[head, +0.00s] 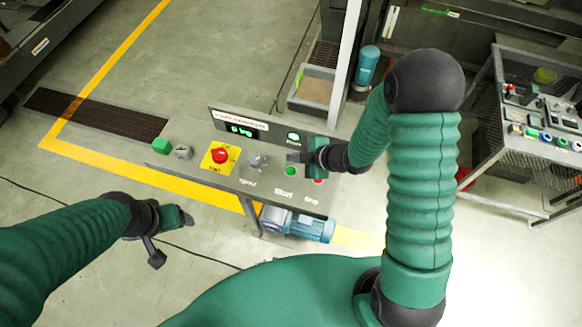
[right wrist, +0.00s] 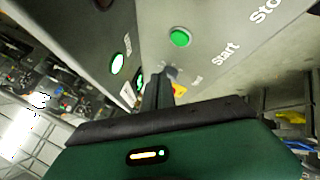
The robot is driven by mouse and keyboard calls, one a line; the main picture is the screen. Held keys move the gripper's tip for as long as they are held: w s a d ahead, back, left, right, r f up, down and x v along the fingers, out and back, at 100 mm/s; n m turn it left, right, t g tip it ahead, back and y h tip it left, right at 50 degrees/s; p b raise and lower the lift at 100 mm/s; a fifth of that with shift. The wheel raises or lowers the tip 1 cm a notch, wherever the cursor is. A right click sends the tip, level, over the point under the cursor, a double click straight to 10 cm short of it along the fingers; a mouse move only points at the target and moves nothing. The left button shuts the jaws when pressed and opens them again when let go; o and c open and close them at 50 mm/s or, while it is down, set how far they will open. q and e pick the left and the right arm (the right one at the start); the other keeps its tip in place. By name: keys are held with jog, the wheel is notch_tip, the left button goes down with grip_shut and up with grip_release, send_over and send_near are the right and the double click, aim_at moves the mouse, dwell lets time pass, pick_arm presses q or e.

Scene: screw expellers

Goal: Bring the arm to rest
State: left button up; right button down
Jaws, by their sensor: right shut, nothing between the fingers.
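My right gripper (head: 296,157) is over the control panel (head: 205,180), near the green start button (head: 291,171). Its fingers are shut with nothing between them; they also show in the right wrist view (right wrist: 158,92), pointing at the panel. In that view the green button (right wrist: 180,37) lies apart from the fingertips. The right arm bends down from an elbow at upper right. My left gripper (head: 186,219) hangs low at the left, in front of the panel and apart from it; its finger opening is too small to tell.
The panel carries a red emergency button (head: 220,156) on yellow, a speed knob (head: 258,161), a lit green lamp (head: 293,136) and a partly hidden red stop button (head: 318,181). A blue motor (head: 300,225) sits below. A grey post (head: 345,70) stands behind. Floor at left is free.

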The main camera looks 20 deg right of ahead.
jog(key=shift+f, duration=0.1)
dwell(0.5)
